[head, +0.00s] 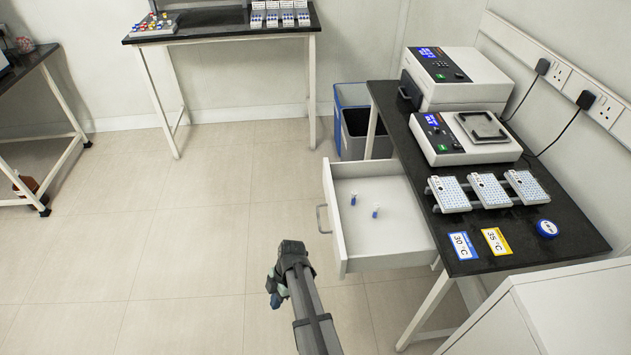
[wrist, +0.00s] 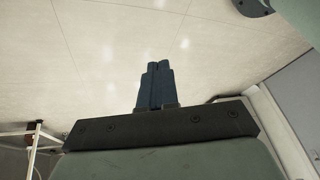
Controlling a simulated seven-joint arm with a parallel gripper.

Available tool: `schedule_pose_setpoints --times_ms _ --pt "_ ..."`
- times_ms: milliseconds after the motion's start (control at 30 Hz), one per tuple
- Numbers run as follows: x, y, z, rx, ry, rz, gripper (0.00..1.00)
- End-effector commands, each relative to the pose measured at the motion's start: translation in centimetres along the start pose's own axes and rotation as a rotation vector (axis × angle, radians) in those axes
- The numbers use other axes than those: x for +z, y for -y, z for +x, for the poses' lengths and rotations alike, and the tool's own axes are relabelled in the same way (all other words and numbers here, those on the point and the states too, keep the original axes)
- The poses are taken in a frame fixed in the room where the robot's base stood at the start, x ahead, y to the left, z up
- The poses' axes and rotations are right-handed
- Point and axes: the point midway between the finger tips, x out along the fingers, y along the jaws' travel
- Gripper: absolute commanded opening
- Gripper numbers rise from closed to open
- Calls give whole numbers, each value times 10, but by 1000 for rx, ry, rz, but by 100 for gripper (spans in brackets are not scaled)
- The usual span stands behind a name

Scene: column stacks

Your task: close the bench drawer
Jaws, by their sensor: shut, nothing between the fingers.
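The bench drawer (head: 375,243) is pulled out from under the right-hand bench, with its white front and grey handle (head: 322,219) facing left. Two small blue-and-white vials (head: 376,211) are on the drawer floor. My gripper (head: 276,297) is to the left and in front of the drawer, apart from it, over the floor. In the wrist view its two dark fingers (wrist: 154,85) are shut together with nothing between them. The drawer cannot be clearly made out in the wrist view.
The right bench (head: 570,232) carries two machines, racks of tubes and temperature cards. Blue and dark bins (head: 367,128) stand behind the drawer. A white cabinet (head: 570,310) is at the lower right. The tiled floor (head: 200,230) left of the drawer is clear.

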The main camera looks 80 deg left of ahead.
Motion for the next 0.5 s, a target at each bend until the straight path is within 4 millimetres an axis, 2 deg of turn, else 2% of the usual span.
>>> schedule_pose_setpoints --times_ms 33,267,367,500 --pt "10 -11 0 -30 48 6 0" --pt "62 -50 -13 -188 370 68 0" --pt "82 -70 -29 -243 531 105 0" --pt "105 -101 -58 -299 764 167 0"
